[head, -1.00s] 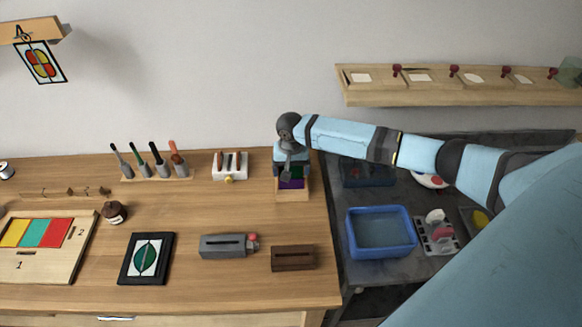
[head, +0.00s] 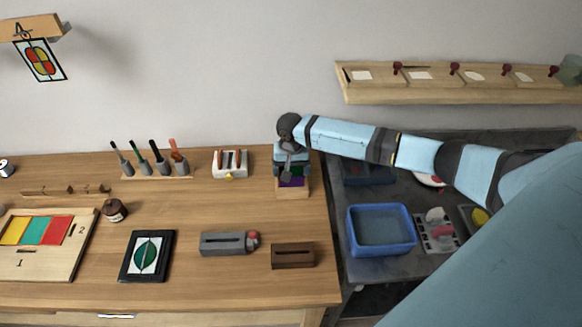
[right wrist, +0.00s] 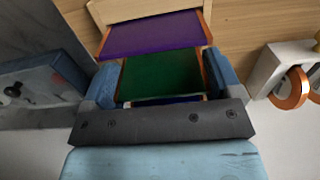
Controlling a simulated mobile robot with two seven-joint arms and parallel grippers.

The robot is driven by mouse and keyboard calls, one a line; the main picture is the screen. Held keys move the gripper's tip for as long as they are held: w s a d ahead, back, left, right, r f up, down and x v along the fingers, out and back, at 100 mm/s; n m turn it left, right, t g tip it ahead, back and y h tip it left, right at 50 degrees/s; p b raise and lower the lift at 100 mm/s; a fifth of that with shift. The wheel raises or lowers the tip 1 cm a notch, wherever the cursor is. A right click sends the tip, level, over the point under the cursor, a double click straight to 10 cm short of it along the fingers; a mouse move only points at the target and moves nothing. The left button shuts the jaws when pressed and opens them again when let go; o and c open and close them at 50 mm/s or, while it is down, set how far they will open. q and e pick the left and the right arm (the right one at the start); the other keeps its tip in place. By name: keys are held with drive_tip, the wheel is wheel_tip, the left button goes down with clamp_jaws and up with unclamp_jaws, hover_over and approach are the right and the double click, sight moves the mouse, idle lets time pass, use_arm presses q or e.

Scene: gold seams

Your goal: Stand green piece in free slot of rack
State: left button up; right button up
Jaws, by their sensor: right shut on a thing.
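The wooden rack (head: 292,194) stands at the right end of the table; its pale wood also shows in the right wrist view (right wrist: 130,9). The green piece is right beside the purple one, at the rack. A blue-purple strip shows at its near edge. Whether its lower edge is inside a slot is hidden. My left gripper is not in view.
A white holder (head: 230,165) with brown pieces stands left of the rack. A tool stand (head: 157,178) is farther left. A grey slotted block (head: 224,244) and a brown box (head: 293,256) lie nearer. A blue bin (head: 381,232) sits on the dark side table.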

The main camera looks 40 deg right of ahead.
drive_tip(key=shift+f, duration=0.7)
drive_tip(key=shift+p, duration=0.45)
idle(0.6)
drive_tip(key=o, duration=0.7)
drive_tip(key=shift+o, duration=0.2)
